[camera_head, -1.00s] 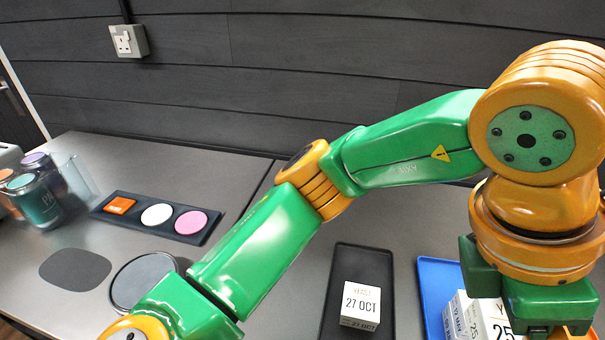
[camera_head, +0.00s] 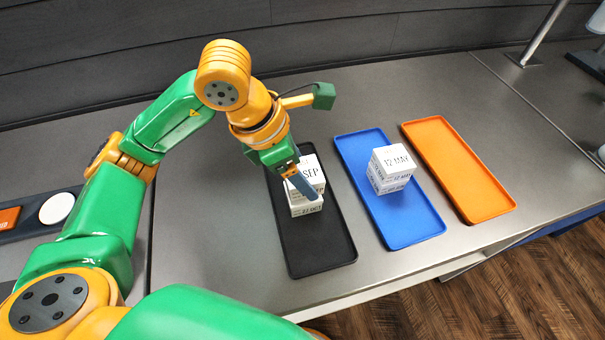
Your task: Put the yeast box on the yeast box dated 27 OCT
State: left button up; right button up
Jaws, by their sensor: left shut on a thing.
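My left gripper (camera_head: 302,184) is shut on a white yeast box (camera_head: 310,167), whose top reads "SEP"; a finger covers part of the lettering. It holds this box over the black tray (camera_head: 318,252). Directly below is another white box (camera_head: 309,208), with "27 OCT" on its side, standing on the tray. The two boxes look roughly lined up and very close; I cannot tell whether they touch. The held box and the finger hide the lower box's top. My right gripper is not in view.
A blue tray (camera_head: 412,226) to the right bears a white box reading "12 MAY" (camera_head: 393,159) on another box (camera_head: 389,183). An orange tray (camera_head: 457,168) beyond it is empty. A dark holder with a white disc (camera_head: 57,208) is at left.

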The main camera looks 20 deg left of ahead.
pick_arm(q)
jog(key=shift+f+b, duration=0.35)
jog(key=shift+f, duration=0.85)
jog(key=o, duration=1.4)
jog(key=shift+r, duration=0.1)
jog(key=p+v, duration=0.1)
jog(key=v, duration=1.1)
jog(key=shift+r, duration=0.25)
